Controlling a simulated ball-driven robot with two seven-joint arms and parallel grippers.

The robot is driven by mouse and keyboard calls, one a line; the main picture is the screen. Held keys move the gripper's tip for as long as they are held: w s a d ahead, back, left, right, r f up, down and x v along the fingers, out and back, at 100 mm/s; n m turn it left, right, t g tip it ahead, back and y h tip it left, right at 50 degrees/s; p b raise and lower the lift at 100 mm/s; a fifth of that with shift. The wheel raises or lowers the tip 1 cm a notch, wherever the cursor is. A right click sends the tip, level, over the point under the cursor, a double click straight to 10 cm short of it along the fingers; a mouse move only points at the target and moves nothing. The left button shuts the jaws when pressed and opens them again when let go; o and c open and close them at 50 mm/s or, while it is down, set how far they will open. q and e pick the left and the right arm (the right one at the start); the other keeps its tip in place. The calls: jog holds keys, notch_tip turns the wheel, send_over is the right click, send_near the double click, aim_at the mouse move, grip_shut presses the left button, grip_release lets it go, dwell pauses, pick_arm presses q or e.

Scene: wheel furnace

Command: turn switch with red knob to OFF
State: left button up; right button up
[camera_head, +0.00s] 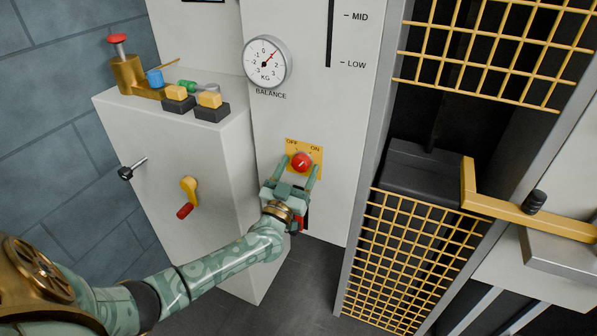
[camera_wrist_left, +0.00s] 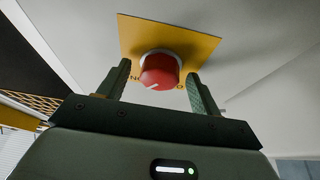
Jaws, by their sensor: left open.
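The red knob (camera_head: 301,161) sits on a yellow plate (camera_head: 317,156) on the white panel, with OFF printed at upper left and ON at upper right. My left gripper (camera_head: 300,169) is open, with one finger on each side of the knob. In the left wrist view the knob (camera_wrist_left: 160,71) shows between the two fingertips of the gripper (camera_wrist_left: 160,80), with gaps visible beside it. A white mark on the knob points to the lower left there, roughly towards a partly hidden letter N. My right gripper is not in view.
A round balance dial (camera_head: 267,62) is above the plate. A white cabinet (camera_head: 150,150) at left carries a yellow crank with a red grip (camera_head: 187,197) and a black-tipped lever (camera_head: 132,169). Yellow grating (camera_head: 415,250) stands to the right. Dark floor lies below.

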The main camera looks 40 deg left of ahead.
pick_arm(q)
jog(key=c, duration=1)
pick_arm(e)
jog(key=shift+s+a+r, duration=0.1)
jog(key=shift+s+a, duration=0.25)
